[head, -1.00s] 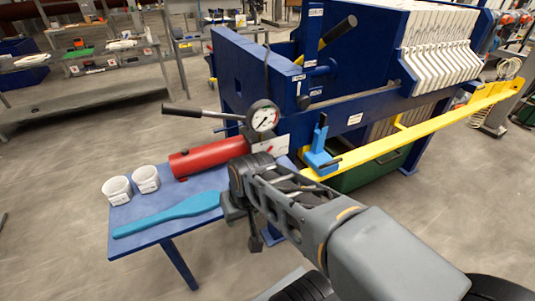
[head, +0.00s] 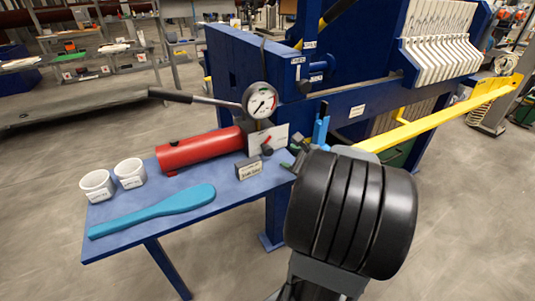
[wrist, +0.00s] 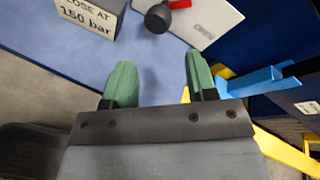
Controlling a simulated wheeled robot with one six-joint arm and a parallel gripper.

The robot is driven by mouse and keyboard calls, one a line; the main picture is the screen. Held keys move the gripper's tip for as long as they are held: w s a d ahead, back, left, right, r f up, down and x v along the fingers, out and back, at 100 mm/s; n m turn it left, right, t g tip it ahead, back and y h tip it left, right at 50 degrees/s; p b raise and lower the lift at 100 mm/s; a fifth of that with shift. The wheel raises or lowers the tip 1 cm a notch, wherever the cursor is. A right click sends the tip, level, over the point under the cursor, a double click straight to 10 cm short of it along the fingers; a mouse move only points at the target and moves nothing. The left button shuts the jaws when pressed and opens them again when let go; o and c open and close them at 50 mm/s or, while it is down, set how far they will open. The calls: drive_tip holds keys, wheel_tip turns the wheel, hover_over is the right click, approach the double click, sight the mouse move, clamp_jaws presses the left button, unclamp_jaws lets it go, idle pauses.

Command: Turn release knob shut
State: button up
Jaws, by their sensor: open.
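The release knob (head: 267,149) is a small black knob with a red pointer, at the right end of the red pump cylinder (head: 200,150), in front of a white plate (head: 270,137). My gripper (wrist: 159,72) is open and empty. Its green fingertips are spread below the knob in that view, apart from it. In the head view my black wrist hides most of the gripper.
A pressure gauge (head: 260,101) and a black pump lever (head: 190,97) rise above the cylinder. A small sign (head: 249,169) reading "close at 150 bar" stands beside the knob. Two white cups (head: 113,180) and a blue paddle (head: 150,211) are on the blue table. A blue bracket (wrist: 255,80) is right of my fingers.

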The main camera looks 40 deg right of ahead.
sight(270, 152)
drive_tip(key=b+x, duration=0.1)
drive_tip(key=x, duration=1)
drive_tip(key=shift+w+a+f, duration=0.15)
drive_tip(key=shift+w, duration=0.15)
drive_tip(key=shift+c, duration=0.3)
drive_tip(key=c, duration=0.6)
